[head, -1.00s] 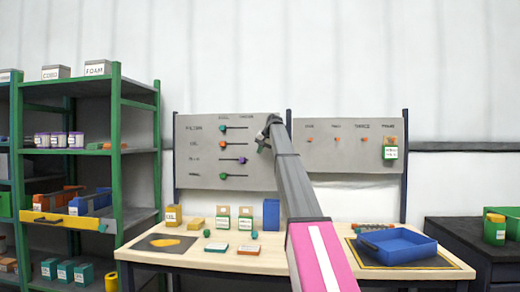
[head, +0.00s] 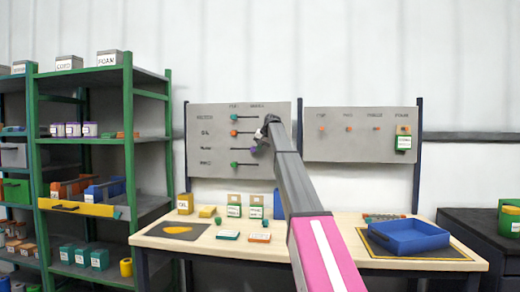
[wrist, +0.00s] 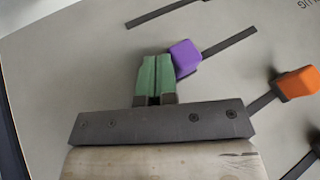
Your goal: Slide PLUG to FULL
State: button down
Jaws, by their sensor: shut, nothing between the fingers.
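The slider panel (head: 215,176) on the back wall has several rows, each with a dark track and a coloured knob. The purple knob (head: 253,149) of the third row sits towards the right end of its track; the other knobs are at the left. The purple knob also shows in the wrist view (wrist: 185,52), where part of a label ending in "UG" is visible. My gripper (head: 258,146) is at the panel with its green fingers (wrist: 155,78) shut and empty. The fingers are right beside the purple knob, on its panel-right side; I cannot tell if they touch it.
The orange knob (wrist: 298,83) is close by in the wrist view. A second panel (head: 345,150) hangs to the right. A table (head: 300,250) with boxes and a blue tray (head: 403,240) stands below, and a green shelf (head: 130,150) is at the left.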

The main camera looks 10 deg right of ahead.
jog(key=w+a, duration=0.2)
jog(key=a, duration=0.5)
jog(key=shift+w+a, duration=0.15)
jog(key=shift+w, duration=0.05)
jog(key=s+d+r, duration=0.6)
jog(key=d+r, duration=0.1)
jog(key=r, duration=0.1)
jog(key=shift+s, duration=0.15)
dwell(0.3)
jog(key=shift+s, duration=0.1)
